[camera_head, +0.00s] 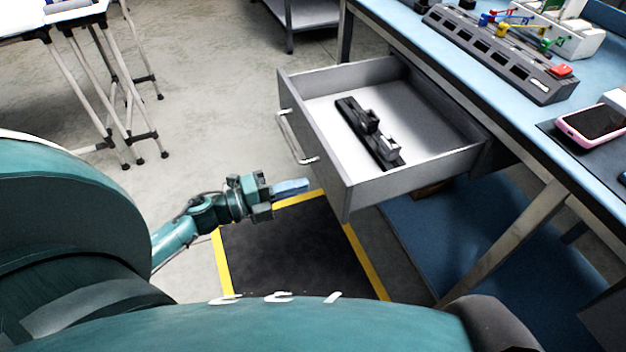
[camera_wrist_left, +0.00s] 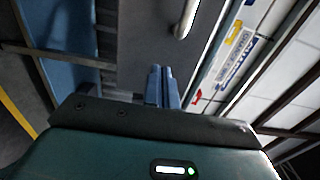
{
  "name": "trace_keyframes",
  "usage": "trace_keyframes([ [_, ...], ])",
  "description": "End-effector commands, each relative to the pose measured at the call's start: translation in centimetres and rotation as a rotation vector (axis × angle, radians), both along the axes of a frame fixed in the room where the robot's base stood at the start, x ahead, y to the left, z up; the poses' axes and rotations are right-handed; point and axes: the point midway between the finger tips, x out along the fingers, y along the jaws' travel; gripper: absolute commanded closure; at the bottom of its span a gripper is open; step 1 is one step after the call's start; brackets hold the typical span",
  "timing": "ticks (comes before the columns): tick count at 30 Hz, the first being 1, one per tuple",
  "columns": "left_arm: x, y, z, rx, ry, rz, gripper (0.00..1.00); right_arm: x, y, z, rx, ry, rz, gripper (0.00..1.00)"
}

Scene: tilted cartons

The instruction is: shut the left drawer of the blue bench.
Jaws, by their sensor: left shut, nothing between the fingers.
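The left drawer (camera_head: 345,193) of the blue bench (camera_head: 455,62) stands pulled out, grey with a pale inside. A black part (camera_head: 368,132) lies in it. Its silver handle (camera_head: 297,140) is on the front panel and also shows in the left wrist view (camera_wrist_left: 188,20). My left gripper (camera_head: 303,185) is shut and empty, its blue fingers pointing right, close to the lower part of the drawer front in the picture. In the left wrist view the fingers (camera_wrist_left: 161,85) point at the grey front panel (camera_wrist_left: 150,35); I cannot tell whether they touch it. My right gripper is not in view.
A black mat (camera_head: 290,250) with yellow edges lies on the floor below the drawer. A grey holder (camera_head: 500,55) and a pink-cased phone (camera_head: 592,125) are on the bench top. A white table (camera_head: 75,12) stands at the far left, with open floor between.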

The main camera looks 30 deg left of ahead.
Motion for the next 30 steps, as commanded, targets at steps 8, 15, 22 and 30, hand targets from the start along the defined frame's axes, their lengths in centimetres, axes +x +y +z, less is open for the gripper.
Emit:
trace_keyframes([
  [8,2.7,-2.3,0.0,-0.001,0.0,0.002,1.0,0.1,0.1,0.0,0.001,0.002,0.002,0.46],
  [15,3.1,-2.7,0.0,-0.001,0.002,0.001,1.0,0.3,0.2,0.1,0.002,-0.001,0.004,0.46],
  [22,3.1,-2.7,0.0,-0.002,0.001,0.001,1.0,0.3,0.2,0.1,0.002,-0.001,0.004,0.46],
  [30,4.6,-4.0,0.0,-0.003,-0.002,0.0,1.0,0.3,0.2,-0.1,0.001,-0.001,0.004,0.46],
])
